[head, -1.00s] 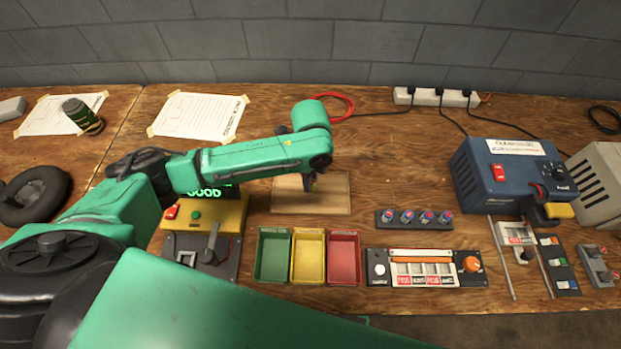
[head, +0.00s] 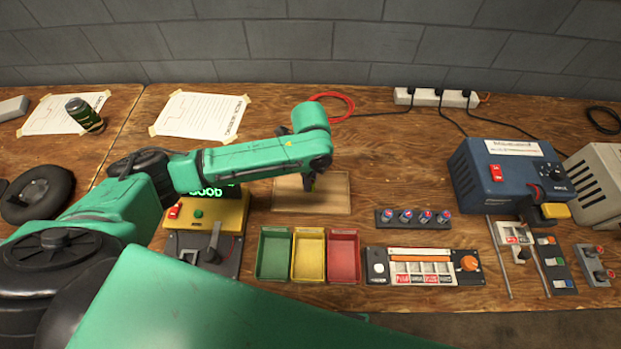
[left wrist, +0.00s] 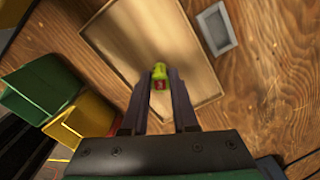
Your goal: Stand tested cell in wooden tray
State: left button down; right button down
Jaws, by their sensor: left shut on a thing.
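The wooden tray (head: 335,203) lies flat on the bench behind the coloured bins. It also fills the middle of the left wrist view (left wrist: 130,40). My left gripper (head: 313,184) is over the tray and points down. In the left wrist view, its fingers (left wrist: 160,85) are shut on a small yellow-green cell with a red end (left wrist: 159,76). In the head view the cell is mostly hidden by my arm. I cannot tell whether the cell touches the tray. The tester (head: 222,215) shows green "GOOD" text. My right gripper is not in view.
Green (head: 273,274), yellow (head: 308,274) and red (head: 343,274) bins stand in front of the tray. A rack (head: 385,221) with several cells is to its right. A grey rectangular frame (left wrist: 216,27) lies beside the tray in the wrist view.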

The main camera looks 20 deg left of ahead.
pick_arm(q)
jog(key=shift+f, duration=0.8)
dwell(0.7)
jog(key=c, duration=0.6)
grip_release()
jog(key=shift+r+p, duration=0.1)
jog(key=shift+p, duration=0.2)
notch_tip(320, 180, up, 7)
jog(key=p, duration=0.8)
